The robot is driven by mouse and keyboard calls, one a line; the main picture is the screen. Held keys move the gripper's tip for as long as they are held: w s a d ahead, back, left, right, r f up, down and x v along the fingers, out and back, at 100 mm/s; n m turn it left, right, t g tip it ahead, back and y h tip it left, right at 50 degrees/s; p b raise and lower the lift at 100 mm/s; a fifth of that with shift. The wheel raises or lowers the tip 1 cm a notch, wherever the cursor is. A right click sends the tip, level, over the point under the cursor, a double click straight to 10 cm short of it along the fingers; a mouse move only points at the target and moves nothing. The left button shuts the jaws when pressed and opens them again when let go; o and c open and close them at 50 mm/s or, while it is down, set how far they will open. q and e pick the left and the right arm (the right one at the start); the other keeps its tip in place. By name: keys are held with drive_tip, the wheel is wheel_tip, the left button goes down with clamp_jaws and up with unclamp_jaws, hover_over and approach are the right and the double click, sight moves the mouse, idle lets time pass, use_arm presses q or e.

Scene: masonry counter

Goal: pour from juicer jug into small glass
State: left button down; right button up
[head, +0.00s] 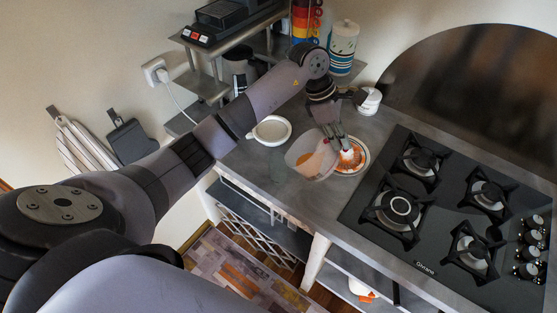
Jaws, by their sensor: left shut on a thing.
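My left gripper (345,148) reaches down over the counter and is shut on what looks like the handle side of a clear jug (304,165). The jug is see-through, with some orange in it, and lies to the left of the fingers. It looks tilted, but I cannot tell how far, nor whether it touches the counter. The fingers partly cover the grip. I cannot make out the small glass for certain. My right gripper is not in view.
An orange-patterned white plate (361,152) lies under the fingers. A round white dish (270,141) lies to the left. A black gas hob (440,215) fills the right. A white and teal canister (343,45) and a small white pot (370,98) stand behind.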

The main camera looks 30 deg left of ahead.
sight(324, 139)
use_arm(q)
drive_tip(key=shift+s+a+r+h+p, duration=0.2)
drive_tip(key=shift+a+r+h+p, duration=0.25)
drive_tip(key=shift+a+r+h, duration=0.5)
idle(1.7)
drive_tip(key=shift+s+a+r+t+h, duration=0.2)
drive_tip(key=shift+a+h, duration=0.1)
drive_tip(key=shift+a, duration=0.15)
drive_tip(key=shift+s+a+r+t+h, duration=0.15)
drive_tip(key=shift+a+t+h, duration=0.1)
drive_tip(key=shift+a, duration=0.2)
idle(4.4)
